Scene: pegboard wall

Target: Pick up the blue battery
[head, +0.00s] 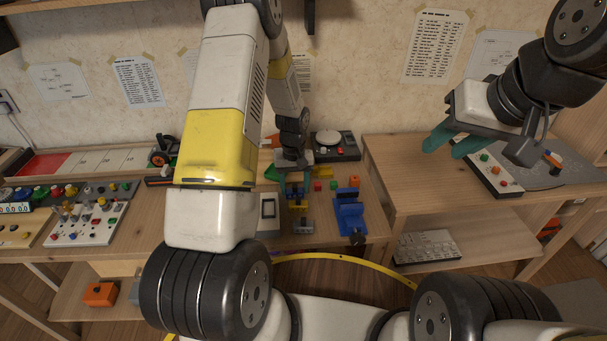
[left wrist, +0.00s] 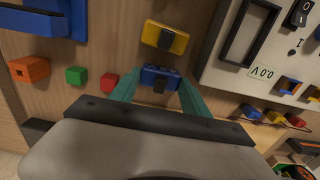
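The blue battery (left wrist: 161,73) is a small blue block with a dark part on its front, lying on the wooden bench top. In the left wrist view it sits between the teal fingertips of my left gripper (left wrist: 158,84), which is open with a finger on each side. Whether the fingers touch it cannot be told. In the head view my left gripper (head: 294,182) points down at the bench and largely hides the battery. A yellow block of similar shape (left wrist: 165,37) lies just beyond it. My right gripper (head: 455,143) hangs open and empty over the right-hand table.
A blue vise (head: 349,216) stands to the right of the battery. Red (left wrist: 109,81), green (left wrist: 76,75) and orange (left wrist: 29,69) blocks lie nearby. A pale panel with a black-framed window (left wrist: 250,33) is on the other side. The right table top (head: 400,165) has free room.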

